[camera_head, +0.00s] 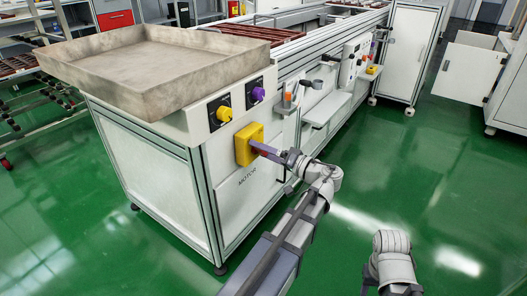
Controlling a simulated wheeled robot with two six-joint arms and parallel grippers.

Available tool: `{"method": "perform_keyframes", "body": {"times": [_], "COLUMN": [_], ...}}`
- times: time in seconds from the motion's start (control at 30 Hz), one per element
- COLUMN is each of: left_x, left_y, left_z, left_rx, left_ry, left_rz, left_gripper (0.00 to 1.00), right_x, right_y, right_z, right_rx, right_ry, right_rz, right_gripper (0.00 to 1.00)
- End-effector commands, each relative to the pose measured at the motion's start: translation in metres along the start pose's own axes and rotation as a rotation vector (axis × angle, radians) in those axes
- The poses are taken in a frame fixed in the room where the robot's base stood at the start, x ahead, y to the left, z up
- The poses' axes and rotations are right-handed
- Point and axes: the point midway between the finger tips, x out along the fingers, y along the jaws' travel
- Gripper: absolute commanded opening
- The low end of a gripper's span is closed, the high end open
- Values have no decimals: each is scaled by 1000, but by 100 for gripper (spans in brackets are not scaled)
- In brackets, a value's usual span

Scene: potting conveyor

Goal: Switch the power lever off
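A yellow switch box (245,148) is fixed to the white end panel of the conveyor, above the label MOTOR. My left gripper (264,150) is right at the front of this box, with its fingers pointing left towards it. A little red shows at the fingers, which may be the lever; the fingers cover most of it. I cannot tell whether they touch or hold it, or which way the lever is set. My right arm (391,262) shows at the lower right; its gripper is not visible.
A yellow knob (223,114) and a purple knob (258,94) sit on black plates above the box. A large grey tray (150,95) overhangs the panel. Small holders and a white shelf (326,108) line the conveyor's side. The green floor (440,200) is clear at right.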

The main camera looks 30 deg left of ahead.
Motion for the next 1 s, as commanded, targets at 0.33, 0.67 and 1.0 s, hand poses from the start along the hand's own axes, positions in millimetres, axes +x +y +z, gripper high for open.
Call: {"method": "perform_keyframes", "body": {"times": [0.33,0.67,1.0], "left_x": [-20,-68,-78], "left_y": [0,0,0], "left_z": [-1,-1,0], "left_rx": [1,1,0], "left_ry": [4,2,0], "left_rz": [2,1,0], "left_gripper": [100,100,100], "right_x": [0,0,0], "right_y": [0,0,0], "right_z": [0,0,0], "right_rx": [0,0,0], "right_ry": [0,0,0], "right_rz": [0,0,0], "right_gripper": [50,50,50]}}
